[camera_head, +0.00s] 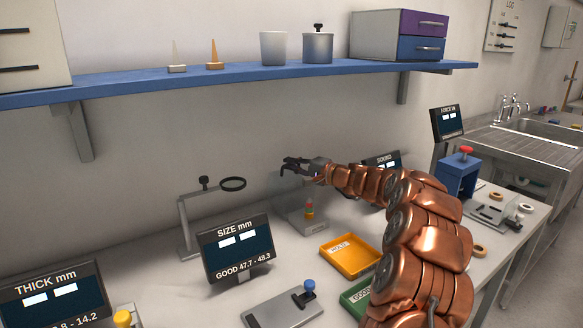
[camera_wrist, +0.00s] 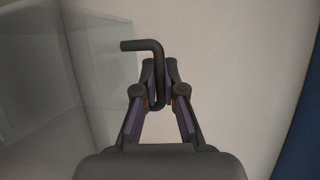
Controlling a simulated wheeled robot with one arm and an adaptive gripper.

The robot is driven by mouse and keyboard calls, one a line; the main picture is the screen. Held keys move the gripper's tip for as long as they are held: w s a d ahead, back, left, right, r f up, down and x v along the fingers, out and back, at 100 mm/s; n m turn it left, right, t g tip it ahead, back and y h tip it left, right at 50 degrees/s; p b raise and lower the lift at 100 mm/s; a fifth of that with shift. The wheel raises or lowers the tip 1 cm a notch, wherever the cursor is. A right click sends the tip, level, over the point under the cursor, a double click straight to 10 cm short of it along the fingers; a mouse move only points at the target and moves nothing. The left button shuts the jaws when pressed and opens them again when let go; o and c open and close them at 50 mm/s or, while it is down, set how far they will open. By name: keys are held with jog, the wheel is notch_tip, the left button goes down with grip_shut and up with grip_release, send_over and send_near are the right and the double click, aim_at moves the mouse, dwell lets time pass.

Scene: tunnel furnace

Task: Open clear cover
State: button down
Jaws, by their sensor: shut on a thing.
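My gripper (camera_head: 291,167) is at the end of my copper arm, above the bench near the wall. In the wrist view my gripper (camera_wrist: 160,92) has its fingers closed around a dark bent handle (camera_wrist: 142,46), shaped like a hook. A clear cover (camera_wrist: 85,90) shows as a faint see-through panel on the left of the wrist view. In the head view the clear cover (camera_head: 284,186) is a faint box shape under my gripper, over a grey base with a small stacked red and yellow piece (camera_head: 310,210). My arm hides part of it.
A magnifier stand (camera_head: 186,225) and a SIZE display (camera_head: 238,250) stand left of the cover. A yellow HOLD tray (camera_head: 350,256) and a green tray (camera_head: 357,297) lie in front. A SOUND display (camera_head: 383,161) is behind my arm. A blue shelf (camera_head: 240,78) runs above.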

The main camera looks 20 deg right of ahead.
jog(key=shift+s+d+n+t+y+b, duration=0.2)
jog(key=shift+s+b, duration=0.3)
jog(key=shift+b, duration=0.85)
jog(key=shift+s+n+t+y+b, duration=0.1)
jog(key=shift+s+t+b, duration=0.3)
jog(key=shift+b, duration=0.9)
jog(key=shift+s+d+r, duration=0.1)
jog(key=shift+s+r, duration=0.05)
jog(key=shift+s, duration=0.05)
jog(key=c, duration=1.5)
grip_release()
jog(key=shift+c, duration=0.2)
jog(key=v, duration=1.2)
